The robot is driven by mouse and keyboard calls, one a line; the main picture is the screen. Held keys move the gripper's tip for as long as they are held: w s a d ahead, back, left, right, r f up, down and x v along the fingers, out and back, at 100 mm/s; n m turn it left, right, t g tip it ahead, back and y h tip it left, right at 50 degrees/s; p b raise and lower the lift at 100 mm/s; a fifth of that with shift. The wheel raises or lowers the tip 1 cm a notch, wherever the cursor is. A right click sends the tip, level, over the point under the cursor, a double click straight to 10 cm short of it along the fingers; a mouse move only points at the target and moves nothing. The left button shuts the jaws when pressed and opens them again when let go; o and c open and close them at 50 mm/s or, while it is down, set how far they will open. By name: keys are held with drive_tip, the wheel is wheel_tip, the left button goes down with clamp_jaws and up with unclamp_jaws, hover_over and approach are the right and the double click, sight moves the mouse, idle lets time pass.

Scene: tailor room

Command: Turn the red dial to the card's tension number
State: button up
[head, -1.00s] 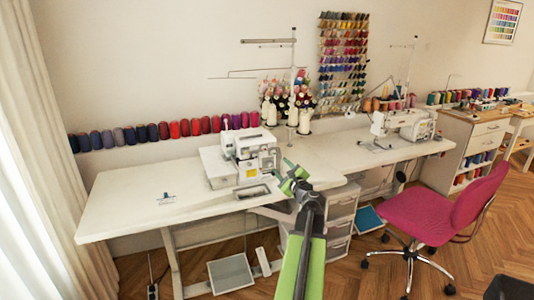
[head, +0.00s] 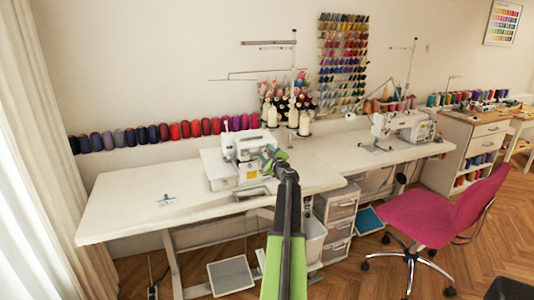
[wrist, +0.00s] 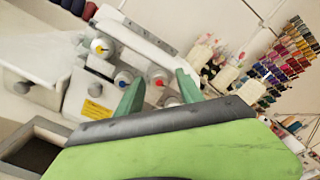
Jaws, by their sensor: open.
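The white sewing machine (head: 228,148) stands on the long white table, and its front face shows in the wrist view (wrist: 85,98). The red dial (wrist: 158,80) is a white knob with a red centre, seen between my fingertips in the wrist view. A knob with a blue centre (wrist: 124,77) is left of it, and one with a yellow centre (wrist: 101,46) is farther up left. My gripper (wrist: 160,88) is open and empty in front of the machine; whether it touches the dial I cannot tell. A small card (head: 167,201) lies on the table at left; its number is too small to read.
A second sewing machine (head: 400,128) stands farther right. Thread cones (head: 304,122) stand behind the first machine. A pink chair (head: 430,215) is at the right and drawers (head: 337,215) are under the table.

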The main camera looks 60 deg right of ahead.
clamp_jaws()
drive_tip(key=shift+d, duration=0.4)
drive_tip(key=shift+a, duration=0.3)
drive_tip(key=shift+n, duration=0.3)
drive_tip(key=shift+a+n, duration=0.15)
drive_tip(key=shift+n, duration=2.45)
unclamp_jaws()
